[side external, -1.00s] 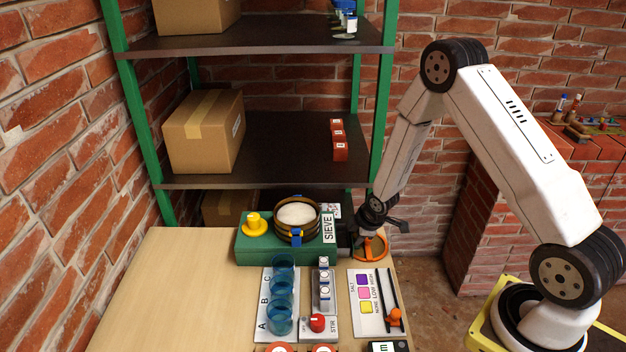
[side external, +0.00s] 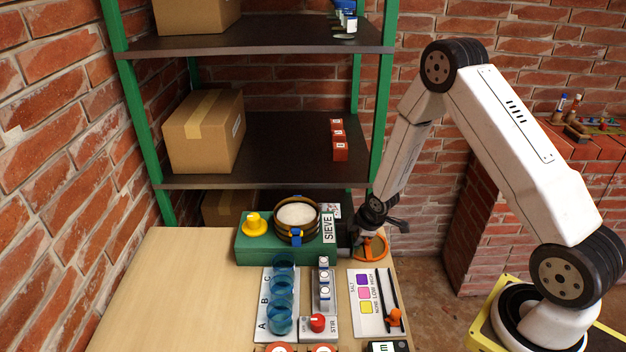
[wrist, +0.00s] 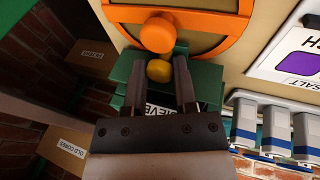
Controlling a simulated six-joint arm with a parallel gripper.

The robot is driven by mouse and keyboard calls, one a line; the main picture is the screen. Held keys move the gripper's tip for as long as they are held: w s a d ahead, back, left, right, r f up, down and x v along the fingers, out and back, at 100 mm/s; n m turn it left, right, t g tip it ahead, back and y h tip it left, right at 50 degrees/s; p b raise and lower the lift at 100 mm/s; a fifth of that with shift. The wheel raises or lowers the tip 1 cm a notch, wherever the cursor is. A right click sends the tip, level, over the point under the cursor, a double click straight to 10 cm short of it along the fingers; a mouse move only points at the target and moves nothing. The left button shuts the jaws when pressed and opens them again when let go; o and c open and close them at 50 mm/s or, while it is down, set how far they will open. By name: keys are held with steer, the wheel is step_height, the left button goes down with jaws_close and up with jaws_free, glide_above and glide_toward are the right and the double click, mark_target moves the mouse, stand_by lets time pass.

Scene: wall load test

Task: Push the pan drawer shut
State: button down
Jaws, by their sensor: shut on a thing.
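The green sieve station (side external: 262,250) stands at the back of the table with a white SIEVE label on it. In the wrist view its green body (wrist: 208,82) shows behind my fingers. My gripper (wrist: 160,72) is shut on a yellow knob (wrist: 159,71) at the green body. In the side view my gripper (side external: 350,236) is at the station's right end, beside the SIEVE label. The pan drawer itself is hidden there by my gripper, and I cannot tell how far it stands out.
An orange ring (side external: 372,248) lies close to my gripper at the table's right edge; its orange knob (wrist: 157,34) is near my fingertips. A round sieve (side external: 297,222) and a yellow piece (side external: 255,224) sit on the station. Blue cups (side external: 281,300) stand in front.

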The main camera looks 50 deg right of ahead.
steer(key=shift+w+a+r, duration=0.15)
steer(key=shift+w+a, duration=1.55)
steer(key=shift+w, duration=0.15)
stand_by(1.3)
steer(key=shift+c, duration=2.2)
jaws_free()
steer(key=shift+r, duration=0.1)
steer(key=shift+w+r, duration=0.1)
steer(key=shift+r, duration=2.55)
steer(key=shift+s+r, duration=0.25)
steer(key=shift+r, duration=0.4)
steer(key=shift+s, duration=0.1)
